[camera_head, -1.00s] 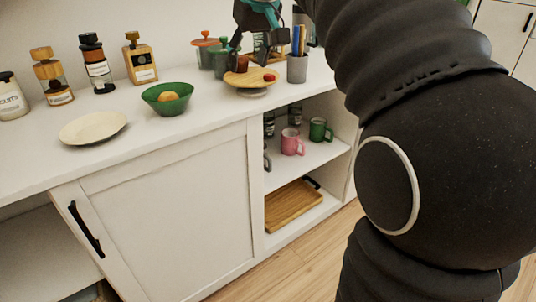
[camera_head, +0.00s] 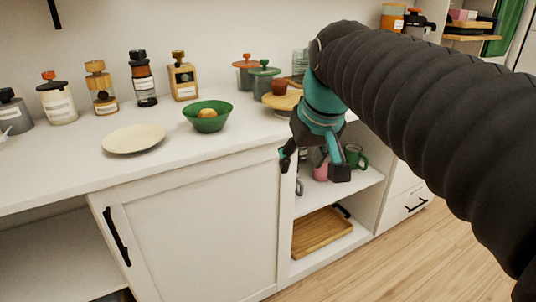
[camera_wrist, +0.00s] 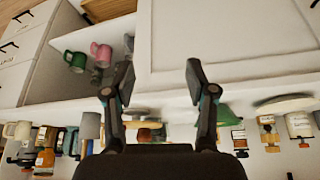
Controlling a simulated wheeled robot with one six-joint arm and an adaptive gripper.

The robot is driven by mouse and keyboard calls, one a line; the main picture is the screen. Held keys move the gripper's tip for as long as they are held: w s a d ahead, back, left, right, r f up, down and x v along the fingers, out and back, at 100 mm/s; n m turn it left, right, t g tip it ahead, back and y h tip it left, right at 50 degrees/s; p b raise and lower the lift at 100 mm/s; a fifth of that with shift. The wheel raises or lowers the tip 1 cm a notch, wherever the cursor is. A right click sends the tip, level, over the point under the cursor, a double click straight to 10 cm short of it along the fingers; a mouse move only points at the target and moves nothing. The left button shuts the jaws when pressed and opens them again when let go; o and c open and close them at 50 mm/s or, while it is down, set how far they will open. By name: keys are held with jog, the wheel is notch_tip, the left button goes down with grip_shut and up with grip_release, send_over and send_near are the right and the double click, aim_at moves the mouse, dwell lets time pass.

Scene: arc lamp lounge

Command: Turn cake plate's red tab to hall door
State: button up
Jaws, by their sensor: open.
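The cake plate (camera_head: 284,103) is a round wooden stand on the counter, with a small brown cup (camera_head: 279,87) on it. My arm and gripper cover its right part in the head view, and I cannot see the red tab now. My gripper (camera_head: 313,165) is open and empty, pointing down in front of the counter's edge, before the open shelf and apart from the plate. In the upside-down wrist view my fingers (camera_wrist: 158,80) stand spread before the cabinet front, with the counter things beyond them. No hall door can be made out.
A green bowl (camera_head: 207,117) with a round item and a cream plate (camera_head: 134,139) are to the left on the counter. Lidded jars (camera_head: 263,80) stand behind the cake plate. A green mug (camera_head: 355,157) and a wooden tray (camera_head: 320,232) are in the open shelves.

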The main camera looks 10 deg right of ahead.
jog(key=shift+s+f, duration=1.1)
jog(key=shift+f, duration=0.15)
